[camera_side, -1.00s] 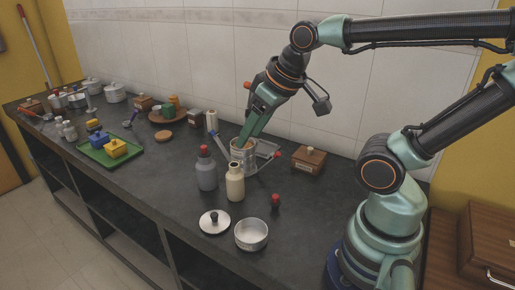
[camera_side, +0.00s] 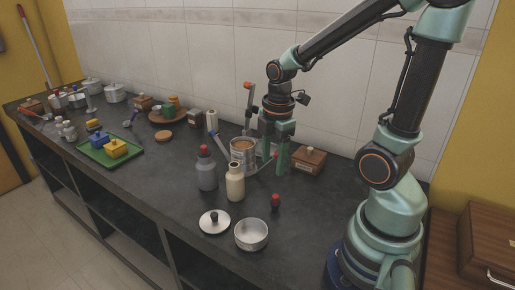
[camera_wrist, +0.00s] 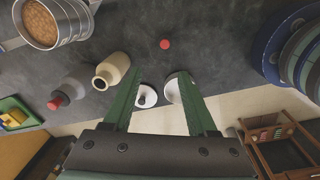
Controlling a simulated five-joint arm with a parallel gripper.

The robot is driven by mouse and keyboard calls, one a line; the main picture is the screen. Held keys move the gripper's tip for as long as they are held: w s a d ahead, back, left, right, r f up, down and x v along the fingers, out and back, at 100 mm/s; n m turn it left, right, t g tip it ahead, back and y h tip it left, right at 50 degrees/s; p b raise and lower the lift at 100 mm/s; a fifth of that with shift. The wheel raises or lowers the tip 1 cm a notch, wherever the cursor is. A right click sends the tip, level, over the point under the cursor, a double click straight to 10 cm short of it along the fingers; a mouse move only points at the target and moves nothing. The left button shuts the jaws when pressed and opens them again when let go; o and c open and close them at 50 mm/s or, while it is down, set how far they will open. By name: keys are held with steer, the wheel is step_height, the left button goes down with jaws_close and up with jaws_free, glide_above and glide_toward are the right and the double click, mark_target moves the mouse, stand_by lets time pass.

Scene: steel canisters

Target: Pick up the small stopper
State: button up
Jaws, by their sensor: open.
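A small red stopper (camera_side: 275,202) stands alone on the dark counter, right of the cream bottle (camera_side: 235,182). In the wrist view the stopper (camera_wrist: 165,44) is a red disc, beyond the fingertips and near the middle. The cream bottle's mouth is open. A grey bottle (camera_side: 207,175) beside it has a red top in place. My gripper (camera_side: 277,169) points down behind the stopper in the side view, its green fingers apart. In the wrist view my gripper (camera_wrist: 160,76) has nothing between its fingertips in contact.
A steel canister with brown contents (camera_side: 243,156) is left of my gripper, and a wooden box with a knob (camera_side: 309,160) is right. A lid (camera_side: 214,222) and a shallow metal bowl (camera_side: 251,235) lie near the front edge. The counter around the stopper is clear.

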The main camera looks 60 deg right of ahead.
mark_target(276, 196)
steer(key=f, duration=0.1)
steer(key=n, duration=0.1)
steer(key=d+f+n, duration=0.1)
steer(key=shift+s+f+g, duration=0.35)
steer(key=shift+s+g, duration=0.05)
step_height(276, 196, down, 6)
steer(key=shift+r, duration=0.1)
steer(key=shift+w+d+f, duration=0.1)
steer(key=shift+f, duration=1.3)
steer(key=shift+w+d+f, duration=0.1)
steer(key=shift+f, duration=1.25)
jaws_close()
